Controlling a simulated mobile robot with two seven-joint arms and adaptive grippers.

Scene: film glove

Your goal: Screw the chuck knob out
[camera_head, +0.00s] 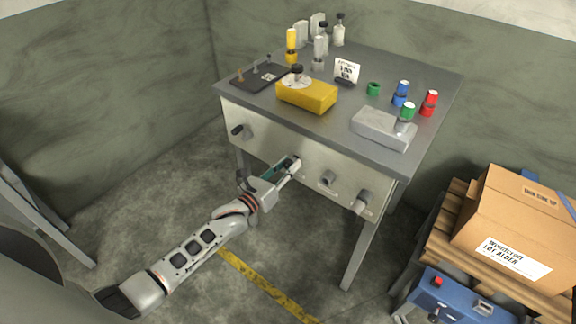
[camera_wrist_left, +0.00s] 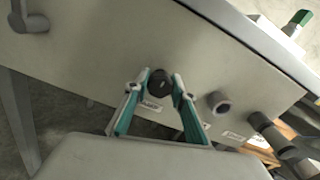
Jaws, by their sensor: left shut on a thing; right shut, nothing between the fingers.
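The bench's pale front panel (camera_head: 270,137) carries a row of fittings. My left gripper (camera_head: 294,165) reaches up to the panel from the lower left. In the left wrist view its two teal-padded fingers (camera_wrist_left: 161,88) are shut around a dark round knob (camera_wrist_left: 160,82), taken as the chuck knob, with a small label below it. The knob is hidden behind the fingers in the head view. I cannot tell how far it is screwed in. My right gripper is in neither view.
Right of the held knob, a grey round fitting (camera_head: 328,179) and a longer grey fitting (camera_head: 362,201) stick out. A dark-ended handle (camera_head: 238,131) is at the left. A yellow block (camera_head: 306,95), bottles and caps stand on the benchtop. A cardboard box (camera_head: 515,225) is at right.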

